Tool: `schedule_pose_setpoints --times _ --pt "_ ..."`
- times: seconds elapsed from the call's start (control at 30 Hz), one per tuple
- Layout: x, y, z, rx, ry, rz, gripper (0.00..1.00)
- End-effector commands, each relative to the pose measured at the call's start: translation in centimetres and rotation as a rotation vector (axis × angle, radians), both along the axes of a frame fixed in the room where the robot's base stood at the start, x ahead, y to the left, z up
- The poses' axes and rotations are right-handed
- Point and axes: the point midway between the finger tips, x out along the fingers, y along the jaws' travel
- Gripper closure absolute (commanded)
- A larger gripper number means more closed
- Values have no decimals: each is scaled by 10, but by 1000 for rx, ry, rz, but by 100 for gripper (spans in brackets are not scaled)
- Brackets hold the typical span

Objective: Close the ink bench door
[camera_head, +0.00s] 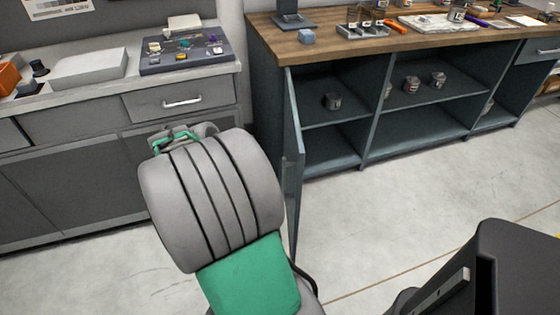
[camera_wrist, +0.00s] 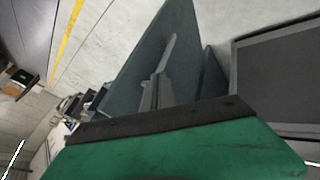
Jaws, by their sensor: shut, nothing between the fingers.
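The ink bench (camera_head: 375,125) is a teal-grey cabinet under a wooden top. Its door (camera_head: 292,165) stands open at the left end, swung out toward me and seen nearly edge-on.
Small ink pots (camera_head: 411,85) stand on the open shelves. A grey counter with drawers (camera_head: 180,103) stands on the left, close to my arm. The pale floor (camera_head: 390,215) in front of the bench is clear. A dark block (camera_head: 515,270) fills the lower right.

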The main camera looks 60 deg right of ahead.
Motion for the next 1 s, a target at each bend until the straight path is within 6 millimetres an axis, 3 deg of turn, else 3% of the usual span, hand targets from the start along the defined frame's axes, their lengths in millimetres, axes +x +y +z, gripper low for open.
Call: schedule_pose_setpoints --times 0.5,0.7,1.0 --pt "-23 -55 -86 5 1 -1 100" --pt "-50 -70 -81 2 -2 0 100" --pt "-55 -73 -81 2 -1 4 100"
